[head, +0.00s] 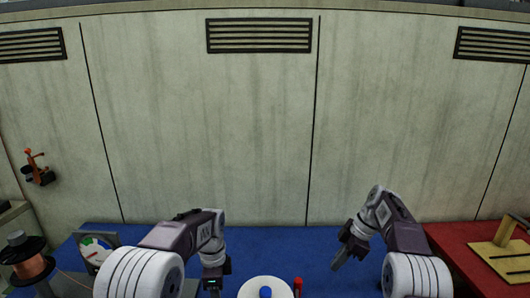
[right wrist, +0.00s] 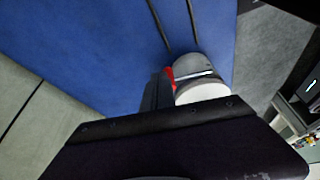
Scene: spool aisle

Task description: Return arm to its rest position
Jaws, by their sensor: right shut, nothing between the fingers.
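My right arm (head: 398,235) comes in from the lower right in the head view. Its dark gripper (head: 339,260) points down and left above the blue surface, shut and empty. In the right wrist view its dark fingers (right wrist: 157,92) show close together over the blue surface. My left arm (head: 180,240) is bent in from the lower left. Its gripper (head: 213,283) points down near the bottom edge, and I cannot make out its jaws.
A copper-wound spool (head: 32,265) and dial gauge (head: 95,250) are left. A yellowish stand (head: 503,258) sits on the red surface (head: 450,240) right. A panelled wall (head: 210,130) stands behind.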

